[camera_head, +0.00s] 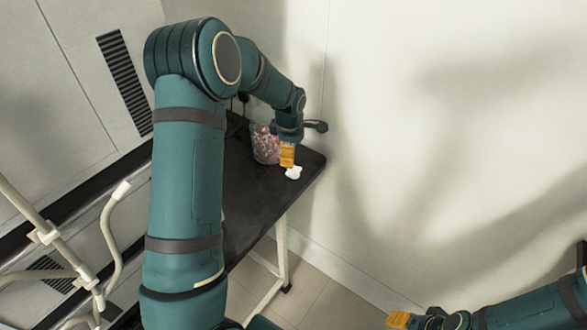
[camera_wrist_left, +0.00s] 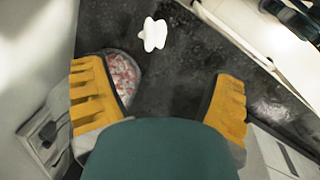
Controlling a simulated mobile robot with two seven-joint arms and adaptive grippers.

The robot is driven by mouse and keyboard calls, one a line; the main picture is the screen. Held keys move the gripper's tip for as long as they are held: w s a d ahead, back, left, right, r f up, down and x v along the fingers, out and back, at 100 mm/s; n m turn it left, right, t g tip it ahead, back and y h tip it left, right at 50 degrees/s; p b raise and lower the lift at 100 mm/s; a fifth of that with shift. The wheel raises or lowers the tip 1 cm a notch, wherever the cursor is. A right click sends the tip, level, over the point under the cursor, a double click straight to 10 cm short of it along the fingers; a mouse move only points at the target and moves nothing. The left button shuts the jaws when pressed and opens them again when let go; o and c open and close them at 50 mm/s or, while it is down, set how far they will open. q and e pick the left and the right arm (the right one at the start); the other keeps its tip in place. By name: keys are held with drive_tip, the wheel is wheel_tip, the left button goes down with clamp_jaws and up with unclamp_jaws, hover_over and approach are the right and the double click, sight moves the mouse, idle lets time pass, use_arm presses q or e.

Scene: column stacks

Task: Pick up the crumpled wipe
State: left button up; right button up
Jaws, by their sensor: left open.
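The crumpled wipe (camera_head: 294,173) is a small white lump on the black tabletop, near the table's right corner in the head view. In the left wrist view the wipe (camera_wrist_left: 154,34) lies ahead of the yellow fingertips, apart from both. My left gripper (camera_head: 287,155) is above the table just behind the wipe; the wrist view shows its two yellow fingers (camera_wrist_left: 160,95) spread wide with nothing between them. My right gripper (camera_head: 398,320) is at the bottom right of the head view, away from the table; whether its jaws are open cannot be made out.
A clear container with red and white contents (camera_head: 265,145) stands on the black table (camera_head: 250,205), close beside my left gripper. In the wrist view this container (camera_wrist_left: 122,75) is right by the left finger. The wall (camera_head: 420,130) rises behind the table. White tubular rails (camera_head: 110,225) stand at left.

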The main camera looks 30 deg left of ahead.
sight(293, 168)
use_arm(q)
drive_tip(key=shift+n, duration=0.3)
drive_tip(key=f, duration=0.2)
drive_tip(key=w+f+b, duration=0.1)
drive_tip(key=f, duration=0.2)
drive_tip(key=a+f, duration=0.1)
drive_tip(key=f, duration=0.1)
drive_tip(key=shift+w+a+f, duration=0.1)
drive_tip(key=shift+w+f, duration=0.2)
drive_tip(key=shift+w+a+f+b, duration=0.1)
drive_tip(key=shift+w+f+b, duration=0.15)
drive_tip(key=shift+f, duration=0.6)
drive_tip(key=shift+w+a+f+b, duration=0.1)
drive_tip(key=shift+w+f+b, duration=0.15)
drive_tip(key=shift+f, duration=0.65)
drive_tip(key=shift+w+a+f+b, duration=0.15)
drive_tip(key=shift+f+b, duration=0.1)
drive_tip(key=shift+f, duration=0.6)
drive_tip(key=shift+d, duration=0.1)
drive_tip(key=c, duration=0.9)
